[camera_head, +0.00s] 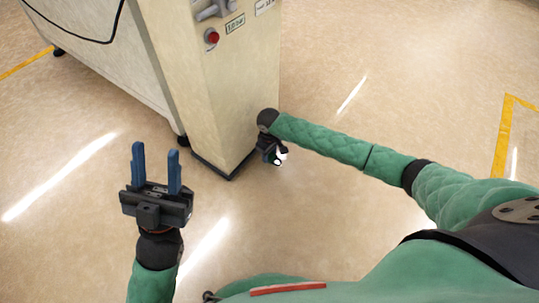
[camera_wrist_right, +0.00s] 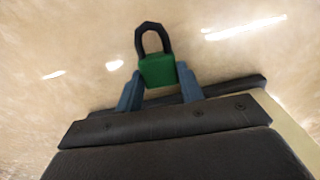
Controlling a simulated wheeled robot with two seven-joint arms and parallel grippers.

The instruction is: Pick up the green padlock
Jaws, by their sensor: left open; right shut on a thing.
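The green padlock (camera_wrist_right: 158,70) has a green body and a dark shackle. In the right wrist view it sits between the two blue fingers of my right gripper (camera_wrist_right: 158,88), which is shut on it. The shackle points away from the gripper, and bare floor shows behind it. In the head view my right gripper (camera_head: 274,155) hangs beside the cream machine's lower corner. A small bit of green shows there, and the rest of the padlock is hidden or too small to make out. My left gripper (camera_head: 156,170) is open and empty, its blue fingers pointing up the picture, over the floor.
A cream machine cabinet (camera_head: 225,90) with a red button (camera_head: 212,37) stands at the upper left, close to my right gripper. Yellow floor lines (camera_head: 503,135) show at the right and far left. The floor around is clear.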

